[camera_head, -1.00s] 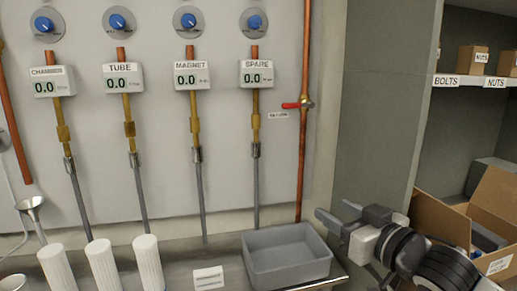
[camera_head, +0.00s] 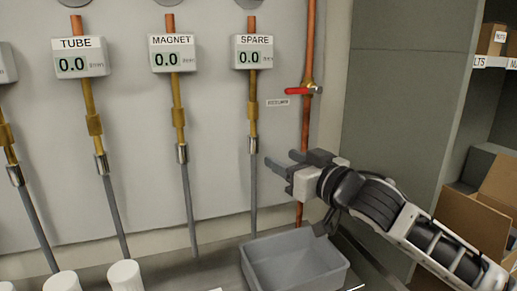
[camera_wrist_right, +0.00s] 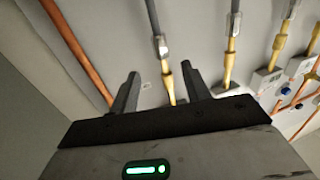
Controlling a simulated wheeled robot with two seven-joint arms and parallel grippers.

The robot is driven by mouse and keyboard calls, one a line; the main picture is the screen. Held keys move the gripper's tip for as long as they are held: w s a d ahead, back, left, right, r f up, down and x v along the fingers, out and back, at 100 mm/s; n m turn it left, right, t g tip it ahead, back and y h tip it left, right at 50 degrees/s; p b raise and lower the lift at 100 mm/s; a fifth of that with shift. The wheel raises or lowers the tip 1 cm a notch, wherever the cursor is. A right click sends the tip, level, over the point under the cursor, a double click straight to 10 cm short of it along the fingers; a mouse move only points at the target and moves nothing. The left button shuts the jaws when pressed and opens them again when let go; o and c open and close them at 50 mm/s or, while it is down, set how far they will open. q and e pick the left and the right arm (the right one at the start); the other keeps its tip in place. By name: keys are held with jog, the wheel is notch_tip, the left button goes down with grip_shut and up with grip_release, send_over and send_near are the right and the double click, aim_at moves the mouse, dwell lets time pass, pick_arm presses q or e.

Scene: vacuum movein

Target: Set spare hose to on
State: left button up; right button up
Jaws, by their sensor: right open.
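The spare hose (camera_head: 254,195) is a grey hose hanging straight down from a metal fitting and brass pipe, under the display labelled SPARE (camera_head: 252,52), which reads 0.0. My right gripper (camera_head: 282,161) is open, its fingers pointing left, just right of the hose and below the fitting. No contact shows. In the right wrist view the two fingers (camera_wrist_right: 159,70) are apart, and a brass pipe with a fitting and grey hose (camera_wrist_right: 151,14), apparently the spare one, lies beyond the gap. My left gripper is out of view.
A copper pipe (camera_head: 307,130) with a red-handled valve (camera_head: 298,91) runs behind my gripper; it also shows in the wrist view (camera_wrist_right: 80,50). A grey bin (camera_head: 295,265) stands below. The MAGNET hose (camera_head: 190,210) hangs to the left. A grey partition (camera_head: 400,120) stands right.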

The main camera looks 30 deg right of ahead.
aim_at(257, 146)
jog(key=w+p, duration=0.2)
jog(key=w, duration=0.6)
jog(key=shift+w+r, duration=0.15)
jog(key=shift+w+a, duration=0.15)
jog(key=shift+w, duration=0.6)
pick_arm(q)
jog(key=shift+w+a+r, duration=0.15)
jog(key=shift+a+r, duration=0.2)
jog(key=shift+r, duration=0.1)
